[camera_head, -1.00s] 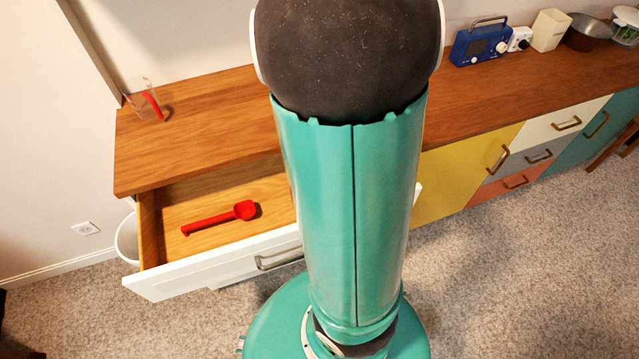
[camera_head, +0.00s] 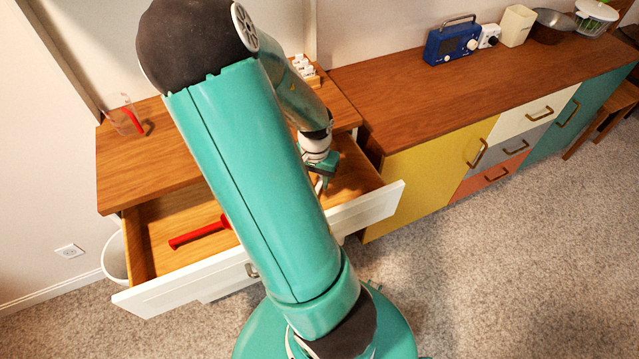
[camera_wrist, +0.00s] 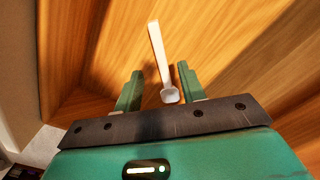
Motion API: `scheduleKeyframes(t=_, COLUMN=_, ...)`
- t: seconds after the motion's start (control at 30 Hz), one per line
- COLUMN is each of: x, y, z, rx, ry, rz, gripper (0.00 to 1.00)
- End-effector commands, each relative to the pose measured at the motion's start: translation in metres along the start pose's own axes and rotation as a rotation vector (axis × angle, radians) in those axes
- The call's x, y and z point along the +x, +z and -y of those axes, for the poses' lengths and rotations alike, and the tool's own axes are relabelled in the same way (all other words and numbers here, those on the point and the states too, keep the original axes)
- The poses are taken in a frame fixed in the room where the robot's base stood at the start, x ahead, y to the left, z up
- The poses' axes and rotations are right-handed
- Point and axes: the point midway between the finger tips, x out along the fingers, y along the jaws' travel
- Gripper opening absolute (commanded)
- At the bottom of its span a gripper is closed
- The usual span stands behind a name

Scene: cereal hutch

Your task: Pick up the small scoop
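A white scoop (camera_wrist: 161,65) lies on the wooden drawer bottom in the wrist view, its bowl nearest me and its handle pointing away. My gripper (camera_wrist: 158,82) is open, with one green finger on each side of the scoop's bowl end; I cannot tell how far above it they are. In the head view my gripper (camera_head: 320,182) is over the right part of the open drawer (camera_head: 165,286), and the white scoop is not clearly visible there. A red scoop (camera_head: 198,235) lies in the drawer's left part, its bowl end hidden behind my arm.
The drawer's white front and wooden side walls surround the gripper area. A clear cup with red (camera_head: 125,118) stands on the countertop at left. A rack of small white items (camera_head: 303,66) is behind my arm. A blue radio (camera_head: 452,42) stands farther right.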

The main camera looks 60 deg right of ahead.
Motion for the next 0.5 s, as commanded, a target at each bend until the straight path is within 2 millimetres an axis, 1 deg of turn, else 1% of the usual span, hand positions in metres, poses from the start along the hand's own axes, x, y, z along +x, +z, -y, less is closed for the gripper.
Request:
scheduleKeyframes(t=0.17, x=0.014, y=0.002, z=0.001, rx=-0.001, ry=0.002, rz=0.001, gripper=0.40)
scheduleKeyframes(t=0.4, x=0.049, y=0.004, z=0.002, rx=-0.003, ry=0.002, rz=0.001, gripper=0.40)
scheduleKeyframes(t=0.5, x=0.055, y=0.004, z=0.002, rx=-0.003, ry=0.000, rz=0.000, gripper=0.40)
